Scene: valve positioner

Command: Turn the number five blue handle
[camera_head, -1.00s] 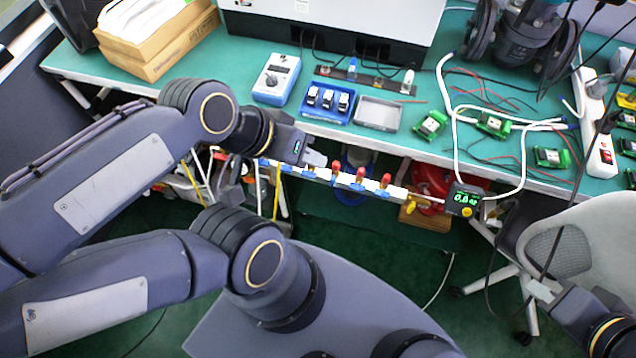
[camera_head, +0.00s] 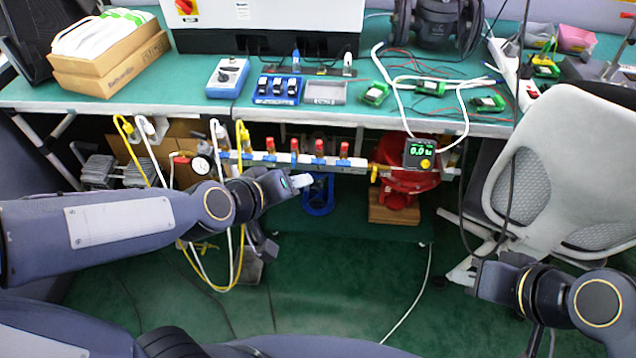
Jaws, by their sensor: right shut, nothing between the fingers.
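A white manifold bar (camera_head: 307,162) runs below the bench's front edge. Several small valves with reddish tops and blue handles sit along it; no numbers are readable. The rightmost blue handle (camera_head: 343,163) is near the bar's right end. My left gripper (camera_head: 303,181) is just below the bar's middle in the picture, left of that handle; its fingers are too small to tell open from shut. My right gripper (camera_head: 478,262) is shut and empty, low at the right by the chair, well away from the bar.
A gauge with green digits (camera_head: 419,153) is at the bar's right end. A dial gauge (camera_head: 199,165) and yellow and white hoses hang at its left. The green bench (camera_head: 190,100) overhangs the bar. A grey chair (camera_head: 555,165) stands right.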

